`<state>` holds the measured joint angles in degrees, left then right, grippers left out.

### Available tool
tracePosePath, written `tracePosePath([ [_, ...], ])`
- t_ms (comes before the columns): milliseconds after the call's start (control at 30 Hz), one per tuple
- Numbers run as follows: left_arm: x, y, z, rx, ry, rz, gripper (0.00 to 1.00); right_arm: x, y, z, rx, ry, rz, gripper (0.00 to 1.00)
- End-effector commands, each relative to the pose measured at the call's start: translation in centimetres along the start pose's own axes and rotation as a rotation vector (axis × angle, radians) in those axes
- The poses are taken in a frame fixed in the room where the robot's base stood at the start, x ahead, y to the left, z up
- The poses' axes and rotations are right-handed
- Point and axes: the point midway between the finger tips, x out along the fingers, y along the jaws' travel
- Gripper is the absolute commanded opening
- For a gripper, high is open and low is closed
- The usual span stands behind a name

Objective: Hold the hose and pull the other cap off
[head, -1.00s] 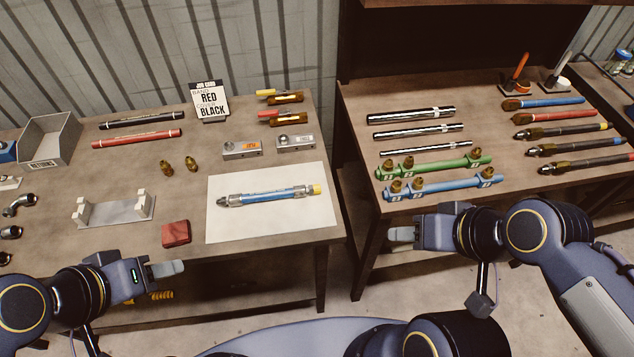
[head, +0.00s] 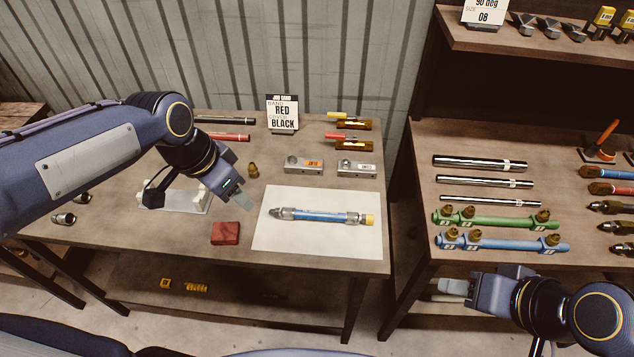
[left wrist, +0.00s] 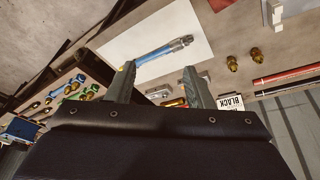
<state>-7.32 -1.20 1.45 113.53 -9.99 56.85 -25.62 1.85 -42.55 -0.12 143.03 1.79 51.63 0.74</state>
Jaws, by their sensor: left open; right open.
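The blue hose (head: 320,216) lies on a white sheet (head: 300,246) on the left table, with metal fittings at both ends. A yellow cap (head: 368,220) sits on its right end; no coloured cap shows on its left end. My left gripper (head: 246,200) is open and empty above the table, to the left of the hose. In the left wrist view the hose (left wrist: 163,49) lies beyond the spread fingers (left wrist: 158,84). My right gripper (head: 456,287) is open and empty in front of the right table, low and apart from the hose.
A red block (head: 225,233) lies left of the sheet. Grey blocks (head: 304,164) and a band sign (head: 282,114) stand behind it. The right table holds chrome rods (head: 480,162) and green and blue manifolds (head: 500,243). A gap separates the two tables.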

Motion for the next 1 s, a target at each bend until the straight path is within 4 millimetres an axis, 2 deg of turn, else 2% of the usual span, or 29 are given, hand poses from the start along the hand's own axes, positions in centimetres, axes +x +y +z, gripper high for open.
tracePosePath([
  [33,1.3,-0.3,-1.7,0.08,-0.033,0.007,0.47,0.1,0.0,0.0,0.0,0.0,0.0,0.47],
  [167,4.6,-1.0,-5.5,0.285,-0.105,0.02,0.47,0.1,0.1,0.1,0.0,0.0,0.0,0.47],
  [300,9.0,-0.9,-9.4,0.506,-0.179,0.04,0.47,0.2,0.1,0.1,0.0,0.0,0.0,0.47],
  [500,15.1,0.1,-13.2,0.764,-0.263,0.072,0.47,0.2,0.1,0.1,0.0,0.0,0.0,0.47],
  [600,17.2,0.7,-14.2,0.847,-0.29,0.084,0.47,0.2,0.1,0.1,0.0,0.0,0.0,0.47],
  [733,18.8,1.1,-14.8,0.907,-0.307,0.092,0.47,0.2,0.1,0.1,0.0,0.0,0.0,0.47],
  [1000,21.6,1.0,-14.1,0.921,-0.316,0.097,0.47,0.2,0.1,0.1,0.0,0.0,0.0,0.47],
])
